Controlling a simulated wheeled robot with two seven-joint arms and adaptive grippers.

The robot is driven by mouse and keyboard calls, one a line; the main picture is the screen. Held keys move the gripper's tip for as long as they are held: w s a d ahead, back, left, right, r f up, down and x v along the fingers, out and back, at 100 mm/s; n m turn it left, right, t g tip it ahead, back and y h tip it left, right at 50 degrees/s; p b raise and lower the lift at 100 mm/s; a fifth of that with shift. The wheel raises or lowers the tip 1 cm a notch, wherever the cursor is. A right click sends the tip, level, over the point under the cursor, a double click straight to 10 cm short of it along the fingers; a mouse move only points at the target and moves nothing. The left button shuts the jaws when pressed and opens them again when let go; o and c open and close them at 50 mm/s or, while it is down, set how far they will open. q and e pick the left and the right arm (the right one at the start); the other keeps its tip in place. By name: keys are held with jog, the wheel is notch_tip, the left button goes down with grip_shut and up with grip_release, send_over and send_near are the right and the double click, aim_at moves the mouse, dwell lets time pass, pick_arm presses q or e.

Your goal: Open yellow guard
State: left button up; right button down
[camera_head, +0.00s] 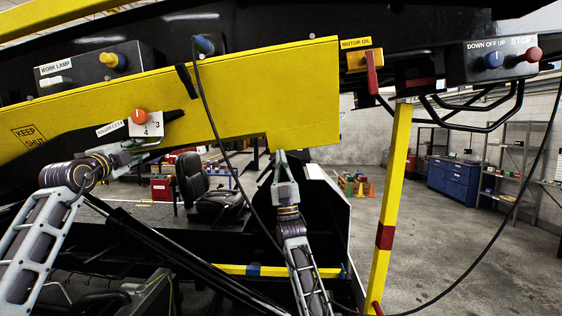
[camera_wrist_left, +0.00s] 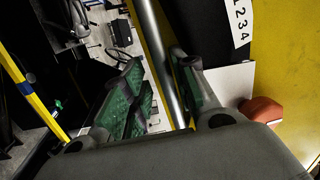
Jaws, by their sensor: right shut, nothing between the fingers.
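The yellow guard (camera_head: 270,90) is a long panel across the machine's side, with a "KEEP SHUT" label (camera_head: 28,134) at its left end. It looks lowered, and its lower right part has a short downward tab. My left gripper (camera_head: 140,152) is just under the guard's lower edge, below the orange knob. In the left wrist view its green-padded fingers (camera_wrist_left: 165,95) are apart, with a grey rod (camera_wrist_left: 165,60) seen between them; I cannot tell whether they touch it. My right gripper (camera_head: 279,155) is shut and empty, pointing up with its tips at the guard's lower tab.
An orange knob (camera_head: 141,117) with a numbered plate sits on the guard's left part. A black cable (camera_head: 213,120) hangs across the guard. A red lever (camera_head: 372,80) and a yellow post (camera_head: 391,200) stand to the right. Open floor lies beyond.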

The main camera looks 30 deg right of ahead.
pick_arm(q)
jog(key=shift+s+a+r, duration=0.1)
jog(key=shift+r, duration=0.15)
jog(key=shift+s, duration=0.15)
jog(key=shift+s+a+f, duration=0.1)
jog(key=shift+s+a, duration=0.3)
jog(key=shift+s, duration=0.15)
jog(key=v, duration=0.6)
jog(key=shift+f, duration=0.2)
dwell(0.3)
dwell(0.4)
